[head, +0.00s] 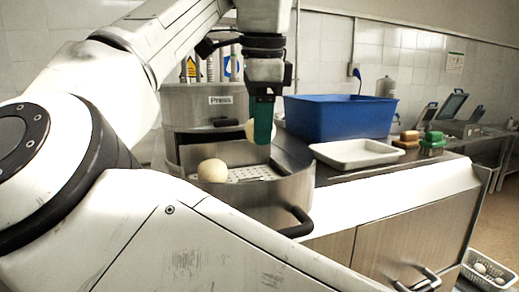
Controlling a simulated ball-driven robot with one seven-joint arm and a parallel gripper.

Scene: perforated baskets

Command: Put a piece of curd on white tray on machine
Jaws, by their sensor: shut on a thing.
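My gripper (262,122) points down above the perforated metal plate of the press (184,99), with its green fingers shut on a pale piece of curd (250,130). Most of that piece is hidden behind the fingers. Another round, cream-coloured piece of curd (212,170) lies at the left of the perforated plate (248,174), inside the curved metal wall. The white tray (355,153) lies empty on the steel counter, to the right of my gripper.
A blue bin (338,117) stands behind the white tray. Brushes or sponges (432,143) and a grey bottle (386,87) are to the right. A curved handle (297,222) sticks out in front of the press. The front of the counter is clear.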

